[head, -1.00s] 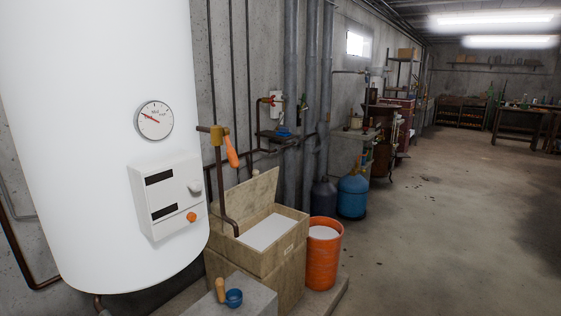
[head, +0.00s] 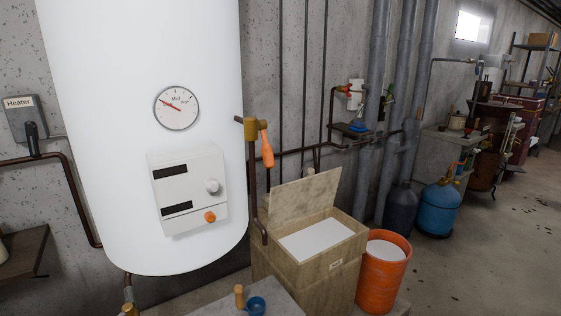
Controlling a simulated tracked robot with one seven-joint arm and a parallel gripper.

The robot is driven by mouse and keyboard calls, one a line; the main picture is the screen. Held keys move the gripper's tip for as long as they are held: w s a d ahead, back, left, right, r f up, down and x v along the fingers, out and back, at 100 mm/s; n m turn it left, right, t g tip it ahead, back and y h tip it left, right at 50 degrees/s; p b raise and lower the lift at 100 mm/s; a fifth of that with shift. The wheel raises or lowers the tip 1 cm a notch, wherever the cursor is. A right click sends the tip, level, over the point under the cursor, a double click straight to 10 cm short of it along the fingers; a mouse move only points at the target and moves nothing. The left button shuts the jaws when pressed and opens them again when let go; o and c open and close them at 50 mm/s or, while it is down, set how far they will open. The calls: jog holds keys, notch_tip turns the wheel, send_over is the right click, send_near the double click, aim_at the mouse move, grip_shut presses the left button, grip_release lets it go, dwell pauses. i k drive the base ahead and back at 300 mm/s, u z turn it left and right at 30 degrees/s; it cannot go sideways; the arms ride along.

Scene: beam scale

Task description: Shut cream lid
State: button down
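The cream lid (head: 306,198) belongs to a cream box (head: 325,264) that stands right of the white tank. The lid is open, tilted up at the back of the box. A flat white surface (head: 316,238) shows inside the box. My gripper is not in view.
A white tank (head: 140,80) with a gauge (head: 177,107) and control panel (head: 188,189) stands left. A pipe with an orange handle (head: 267,149) comes down at the box's left. An orange bucket (head: 384,275) stands close right. Floor is open at right.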

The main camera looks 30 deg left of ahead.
aim_at(291, 201)
jog(key=u, duration=0.6)
jog(key=i, duration=1.05)
jog(key=u, duration=0.75)
jog(key=k, duration=0.9)
jog(key=u, duration=0.15)
jog(key=i, duration=0.95)
jog(key=z, duration=0.1)
